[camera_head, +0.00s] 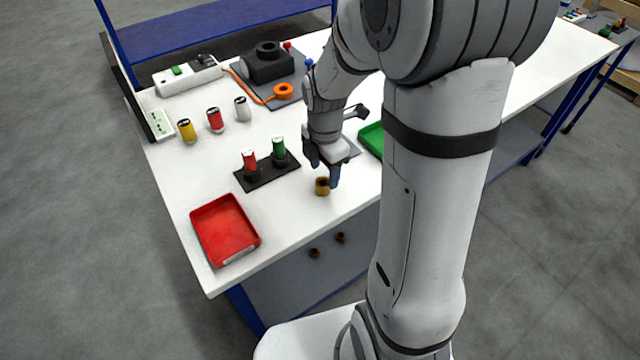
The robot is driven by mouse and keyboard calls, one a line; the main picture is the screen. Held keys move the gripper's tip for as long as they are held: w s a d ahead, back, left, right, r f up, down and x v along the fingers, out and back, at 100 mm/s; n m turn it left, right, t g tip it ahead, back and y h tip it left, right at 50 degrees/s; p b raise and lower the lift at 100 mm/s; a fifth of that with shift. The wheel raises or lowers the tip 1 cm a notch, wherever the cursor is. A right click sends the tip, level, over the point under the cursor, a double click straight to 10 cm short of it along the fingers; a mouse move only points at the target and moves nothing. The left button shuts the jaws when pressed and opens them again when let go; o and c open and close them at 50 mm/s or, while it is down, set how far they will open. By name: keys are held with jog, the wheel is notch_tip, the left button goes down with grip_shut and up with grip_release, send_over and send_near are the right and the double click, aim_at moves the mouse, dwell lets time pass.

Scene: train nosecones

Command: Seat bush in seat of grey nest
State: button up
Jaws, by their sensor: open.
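A brass-coloured bush (322,187) stands on the white table near its front edge, its dark bore facing up.
A black holder (252,182) with a red and a green cylinder stands left of my gripper. A red tray (225,230) lies at the front left, a green tray (371,139) partly behind my arm. Several cans stand farther back.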

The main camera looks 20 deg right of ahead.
aim_at(323, 182)
notch_tip(323, 182, down, 5)
jog(key=shift+w+f, duration=0.1)
jog(key=shift+f, duration=0.05)
jog(key=c, duration=1.1)
jog(key=shift+c, duration=0.2)
